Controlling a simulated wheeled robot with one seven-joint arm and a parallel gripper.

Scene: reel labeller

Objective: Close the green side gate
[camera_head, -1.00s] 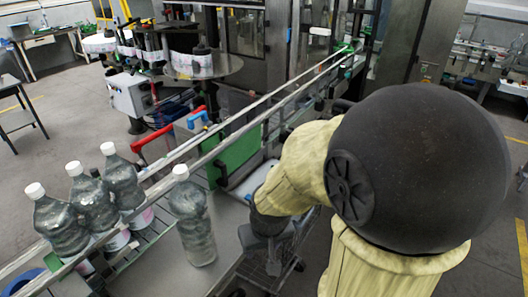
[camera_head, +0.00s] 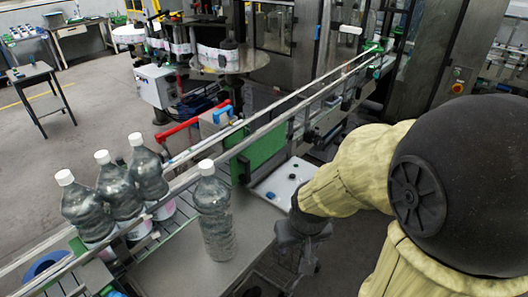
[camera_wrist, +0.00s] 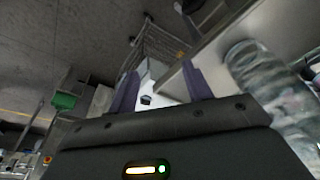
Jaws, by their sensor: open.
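A green panel (camera_head: 262,146), the only large green part that could be the side gate, stands below the conveyor rail at the picture's middle. I cannot tell its hinge or how far it is open. A small green patch (camera_wrist: 64,101) shows at the left of the wrist view; I cannot tell if it is the same panel. My gripper (camera_wrist: 160,84) is open, with two dark fingers apart and nothing between them. In the head view my gripper (camera_head: 296,258) hangs low right of the grey table, apart from the panel and partly hidden by my wrist.
A clear bottle (camera_head: 214,212) stands on the grey table (camera_head: 185,262), close to my gripper. Several bottles stand on the conveyor at left. A white tray (camera_head: 284,181) lies beside the green panel. A wire cart (camera_wrist: 160,42) is below. Open floor lies at left.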

